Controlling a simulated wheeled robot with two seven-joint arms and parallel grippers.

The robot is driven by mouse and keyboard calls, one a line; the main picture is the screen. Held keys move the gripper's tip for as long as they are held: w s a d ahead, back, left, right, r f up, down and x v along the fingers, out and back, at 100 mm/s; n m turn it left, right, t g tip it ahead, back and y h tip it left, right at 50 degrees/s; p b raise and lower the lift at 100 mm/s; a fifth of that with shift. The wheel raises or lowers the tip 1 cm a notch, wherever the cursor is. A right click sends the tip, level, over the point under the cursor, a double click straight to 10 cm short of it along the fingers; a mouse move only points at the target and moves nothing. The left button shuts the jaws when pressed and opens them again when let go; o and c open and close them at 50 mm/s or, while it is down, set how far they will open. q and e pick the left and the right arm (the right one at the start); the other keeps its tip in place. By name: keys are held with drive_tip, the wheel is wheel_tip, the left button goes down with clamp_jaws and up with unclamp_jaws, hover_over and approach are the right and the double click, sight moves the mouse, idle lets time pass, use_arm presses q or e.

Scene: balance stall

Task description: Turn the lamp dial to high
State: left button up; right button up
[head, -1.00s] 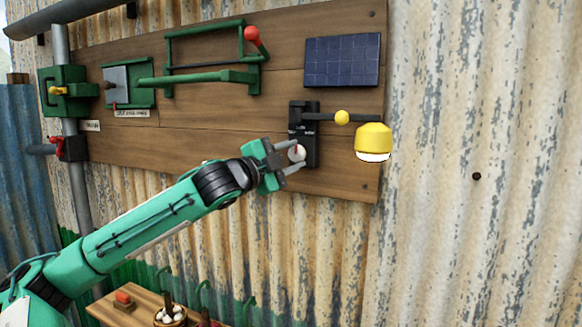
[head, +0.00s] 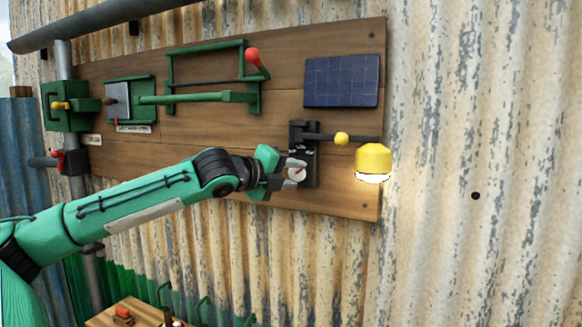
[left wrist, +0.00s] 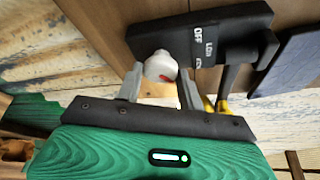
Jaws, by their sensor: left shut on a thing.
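The lamp dial (left wrist: 160,66) is a white round knob with a red mark, on a black lamp base (head: 311,160) fixed to a wooden board. In the left wrist view, OFF and LOW labels show beside it; a third label is partly cut off. The red mark lies on the knob's lower right there, towards the third label. My left gripper (head: 287,173) is shut on the dial, one finger on each side; its fingers also show in the wrist view (left wrist: 161,88). The yellow lamp (head: 373,159) has a bright white underside. My right gripper is not in view.
A solar panel (head: 342,82) is above the lamp. A green frame with a red-knobbed lever (head: 253,56), a green box with a yellow handle (head: 60,106) and a grey pipe (head: 75,190) are to the left. A small wooden table (head: 130,312) is below.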

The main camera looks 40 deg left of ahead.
use_arm(q)
drive_tip(key=shift+m+p, duration=0.4)
drive_tip(key=shift+p, duration=0.05)
idle(0.3)
drive_tip(key=o, duration=1)
drive_tip(key=shift+s, duration=0.15)
drive_tip(key=shift+s+a+r+b, duration=0.1)
drive_tip(key=shift+s+r+b, duration=0.35)
drive_tip(key=shift+s+b, duration=1.35)
drive_tip(key=shift+s+a+r+b, duration=0.1)
drive_tip(key=shift+s+r+b, duration=0.55)
drive_tip(key=shift+s, duration=2)
drive_tip(key=shift+s+a+r+b, duration=0.1)
drive_tip(key=shift+s+r+b, duration=0.1)
drive_tip(key=shift+s+b, duration=1.7)
